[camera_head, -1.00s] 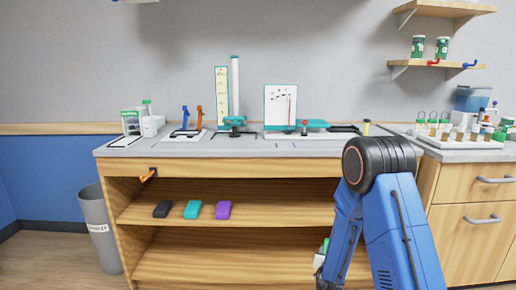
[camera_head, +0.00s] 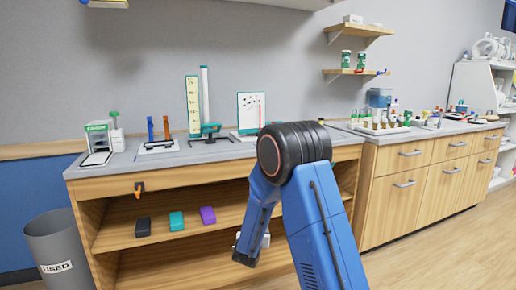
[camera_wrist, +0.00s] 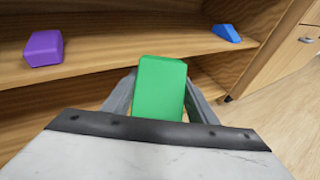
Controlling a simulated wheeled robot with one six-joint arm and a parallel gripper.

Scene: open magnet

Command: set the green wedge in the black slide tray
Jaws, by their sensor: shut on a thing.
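The green wedge (camera_wrist: 159,88) is held between the fingers of my gripper (camera_wrist: 160,95) in the wrist view, seen as a green block with a lighter top. My gripper is shut on it, in front of the open wooden shelves and below the counter top. In the head view the wedge does not show clearly; a small pale part of my gripper (camera_head: 248,246) shows beside my blue arm. I cannot tell for sure which thing is the black slide tray; a black-edged flat piece (camera_head: 96,159) lies at the counter's left end.
Black (camera_head: 143,227), teal (camera_head: 176,221) and purple (camera_head: 208,215) blocks lie on the shelf. A blue piece (camera_wrist: 226,33) lies farther right on it. The counter (camera_head: 190,155) carries stands and a white board (camera_head: 250,110). A grey bin (camera_head: 58,245) stands at left.

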